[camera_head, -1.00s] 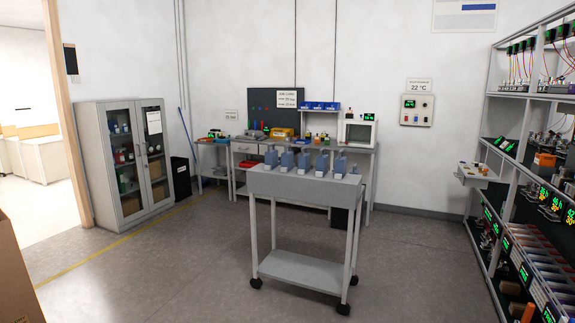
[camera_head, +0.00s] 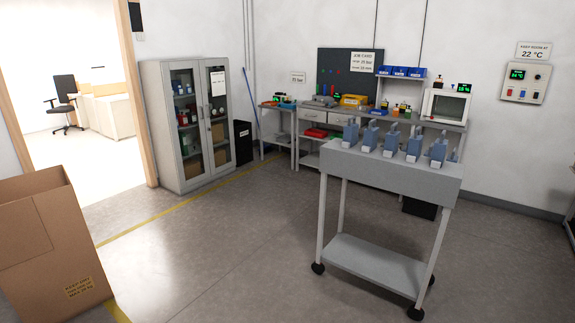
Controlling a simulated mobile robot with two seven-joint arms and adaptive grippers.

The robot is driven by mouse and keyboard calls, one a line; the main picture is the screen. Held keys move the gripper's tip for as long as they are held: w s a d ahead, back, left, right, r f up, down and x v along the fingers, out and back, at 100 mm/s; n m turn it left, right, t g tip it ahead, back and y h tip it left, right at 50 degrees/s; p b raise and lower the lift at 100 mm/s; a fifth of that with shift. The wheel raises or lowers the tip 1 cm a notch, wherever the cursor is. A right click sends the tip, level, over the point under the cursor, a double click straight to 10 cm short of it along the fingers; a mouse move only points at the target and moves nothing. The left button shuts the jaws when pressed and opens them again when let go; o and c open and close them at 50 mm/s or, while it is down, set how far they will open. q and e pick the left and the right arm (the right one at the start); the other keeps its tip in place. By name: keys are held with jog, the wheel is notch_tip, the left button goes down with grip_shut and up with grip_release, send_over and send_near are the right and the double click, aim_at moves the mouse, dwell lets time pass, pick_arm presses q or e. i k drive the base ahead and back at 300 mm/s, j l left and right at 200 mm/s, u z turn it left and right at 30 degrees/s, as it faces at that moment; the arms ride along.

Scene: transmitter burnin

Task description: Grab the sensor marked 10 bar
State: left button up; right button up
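No sensor with a readable 10 bar marking shows. Several blue-grey devices with pale labels stand upright in a row on a grey wheeled cart (camera_head: 390,176); one is the leftmost device (camera_head: 350,135), another the rightmost device (camera_head: 438,153). Their labels are too small to read, and I cannot tell whether they are sensors. Small items, too small to identify, sit on the workbench (camera_head: 340,116) at the back wall. Neither of my grippers is in view.
An open cardboard box (camera_head: 40,245) stands at the left front. A grey glass-door cabinet (camera_head: 188,125) stands by the doorway. A small side table (camera_head: 278,108) is left of the workbench. A black bin (camera_head: 243,142) stands beside the cabinet. The floor left of the cart is clear.

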aim_at(361, 107)
jog(key=i+j+u, duration=0.15)
jog(key=i, duration=0.65)
jog(key=i+u, duration=0.15)
jog(key=i, duration=0.7)
jog(key=i+l+u, duration=0.1)
jog(key=i, duration=0.7)
jog(key=i+l+u, duration=0.15)
jog(key=i, duration=0.7)
jog(key=i+z, duration=0.15)
jog(key=i, duration=0.35)
jog(key=i+j+z, duration=0.15)
jog(key=i, duration=0.4)
jog(key=i+j+z, duration=0.2)
jog(key=i, duration=0.3)
jog(key=i+l+z, duration=0.15)
jog(key=i+z, duration=0.35)
jog(key=i, duration=0.2)
jog(key=i+j+z, duration=0.1)
jog(key=i+z, duration=0.4)
jog(key=i, duration=0.2)
jog(key=i+u, duration=0.1)
jog(key=i, duration=0.7)
jog(key=i+l+u, duration=0.15)
jog(key=i, duration=0.7)
